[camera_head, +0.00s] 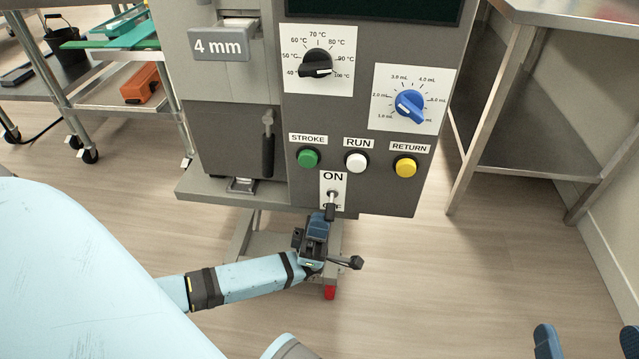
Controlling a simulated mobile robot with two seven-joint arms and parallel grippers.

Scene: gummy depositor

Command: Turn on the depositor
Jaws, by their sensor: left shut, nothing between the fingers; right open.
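The depositor (300,120) is a grey machine with a front control panel. Its toggle switch (333,196) sits at the bottom of the panel on a white plate. The ON label is above it and the OFF label below it is partly covered. The switch lever appears to point down. My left gripper (325,220) is shut and empty, just below the switch, with its tips close under the lever. I cannot tell if they touch. My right gripper (588,340) is open at the bottom right corner, far from the panel; only its two blue fingers show.
Above the switch are a green STROKE button (308,158), a white RUN button (356,162) and a yellow RETURN button (405,167). Higher are a black temperature knob (316,64) and a blue volume knob (410,105). A metal table (560,12) stands right; a cart (125,115) stands left.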

